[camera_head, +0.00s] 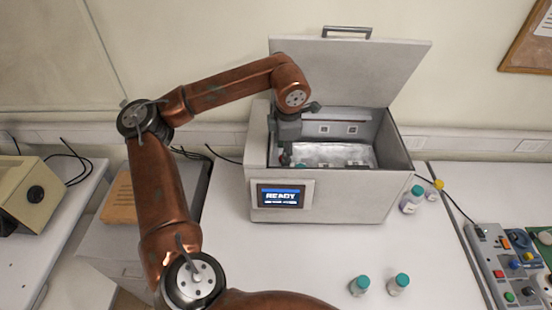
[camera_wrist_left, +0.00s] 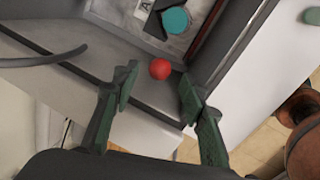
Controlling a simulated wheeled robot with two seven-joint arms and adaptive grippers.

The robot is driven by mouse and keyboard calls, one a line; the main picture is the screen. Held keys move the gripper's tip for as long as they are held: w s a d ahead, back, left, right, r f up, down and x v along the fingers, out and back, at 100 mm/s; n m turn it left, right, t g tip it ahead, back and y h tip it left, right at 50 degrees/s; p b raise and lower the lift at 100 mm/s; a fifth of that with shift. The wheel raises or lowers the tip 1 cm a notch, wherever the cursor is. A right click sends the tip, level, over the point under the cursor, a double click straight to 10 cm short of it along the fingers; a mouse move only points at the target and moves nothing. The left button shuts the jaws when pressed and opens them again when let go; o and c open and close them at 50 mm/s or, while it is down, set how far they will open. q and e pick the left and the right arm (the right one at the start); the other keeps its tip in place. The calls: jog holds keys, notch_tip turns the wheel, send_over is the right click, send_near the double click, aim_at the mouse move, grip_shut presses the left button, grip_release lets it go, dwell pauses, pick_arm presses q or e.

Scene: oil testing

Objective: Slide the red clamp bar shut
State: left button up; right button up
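The white machine box (camera_head: 400,165) stands with its lid (camera_head: 350,70) raised. My left gripper (camera_head: 286,155) reaches down into the left side of its opening. In the left wrist view my left gripper (camera_wrist_left: 157,84) is open, its two green-padded fingers spread. A red ball knob (camera_wrist_left: 160,69) shows just beyond and between the fingertips, with a gap on each side. A dark red strip (camera_wrist_left: 207,32) runs along an inner edge to its right; I cannot tell whether it is the clamp bar. The clamp bar is not clear in the head view. My right gripper is not in view.
A teal cap (camera_wrist_left: 175,20) lies beyond the knob inside the box. Two teal-capped vials (camera_head: 359,286) (camera_head: 398,284) stand on the front table, and another (camera_head: 411,200) stands right of the box. A button panel (camera_head: 508,265) is at far right.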

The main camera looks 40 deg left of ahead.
pick_arm(q)
jog(key=shift+w+a+f, duration=0.1)
jog(key=shift+a+f, duration=0.05)
jog(key=shift+f, duration=0.65)
jog(key=shift+w+a+f, duration=0.1)
jog(key=shift+a+f, duration=0.05)
jog(key=shift+f, duration=0.7)
jog(key=shift+w+a+f, duration=0.1)
jog(key=shift+a+f, duration=0.05)
jog(key=shift+f, duration=0.65)
jog(key=shift+s, duration=0.1)
jog(key=shift+c, duration=0.7)
grip_shut()
